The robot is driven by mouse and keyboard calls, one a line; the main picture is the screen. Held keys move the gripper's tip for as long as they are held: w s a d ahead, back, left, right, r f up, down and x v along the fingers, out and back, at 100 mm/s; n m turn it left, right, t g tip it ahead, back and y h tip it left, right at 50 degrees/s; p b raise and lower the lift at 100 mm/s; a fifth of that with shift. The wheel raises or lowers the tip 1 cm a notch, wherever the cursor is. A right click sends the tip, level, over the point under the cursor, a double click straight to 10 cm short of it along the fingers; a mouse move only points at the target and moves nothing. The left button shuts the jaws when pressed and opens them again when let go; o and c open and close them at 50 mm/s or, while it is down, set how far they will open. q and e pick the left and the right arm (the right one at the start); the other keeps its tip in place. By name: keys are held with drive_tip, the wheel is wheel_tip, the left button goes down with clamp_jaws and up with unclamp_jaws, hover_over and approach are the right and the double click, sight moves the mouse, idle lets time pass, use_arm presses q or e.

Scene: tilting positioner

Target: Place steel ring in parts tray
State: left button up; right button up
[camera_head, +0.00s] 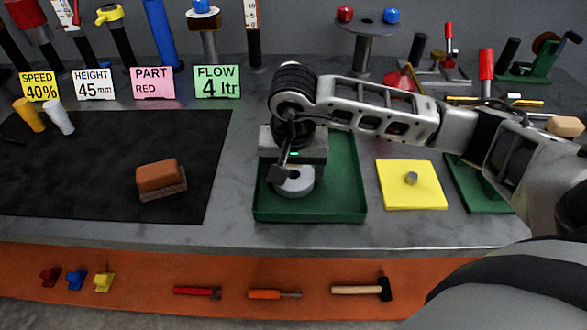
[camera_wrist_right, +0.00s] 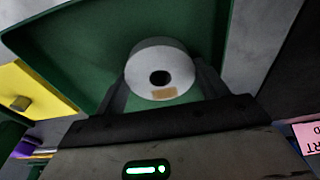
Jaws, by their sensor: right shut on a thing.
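The steel ring (camera_head: 294,181) is a light grey, thick ring with a dark central hole. In the right wrist view the ring (camera_wrist_right: 160,72) sits between the two dark fingers, with a small tan patch on its face. My right gripper (camera_head: 292,177) is shut on it. The green parts tray (camera_head: 345,205) lies under the gripper and ring, and the ring is within its outline. I cannot tell whether the ring touches the tray floor. The tray's green floor also fills much of the right wrist view (camera_wrist_right: 80,50). My left gripper is not in view.
A yellow plate (camera_head: 425,195) with a small grey knob stands right of the tray. A brown brush-like block (camera_head: 161,177) lies on the black mat (camera_head: 90,190) at left. Sign cards, posts and levers line the back. Tools lie on the orange strip (camera_head: 230,270) in front.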

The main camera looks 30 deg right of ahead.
sight(293, 184)
drive_tip(key=o, duration=1.5)
drive_tip(key=shift+r+p, duration=0.3)
drive_tip(key=shift+p, duration=0.1)
drive_tip(key=r, duration=0.3)
drive_tip(key=s+r+b, duration=0.1)
drive_tip(key=r, duration=0.3)
drive_tip(key=a+r, duration=0.1)
drive_tip(key=r, duration=0.3)
drive_tip(key=shift+s+r, duration=0.25)
drive_tip(key=shift+s, duration=0.05)
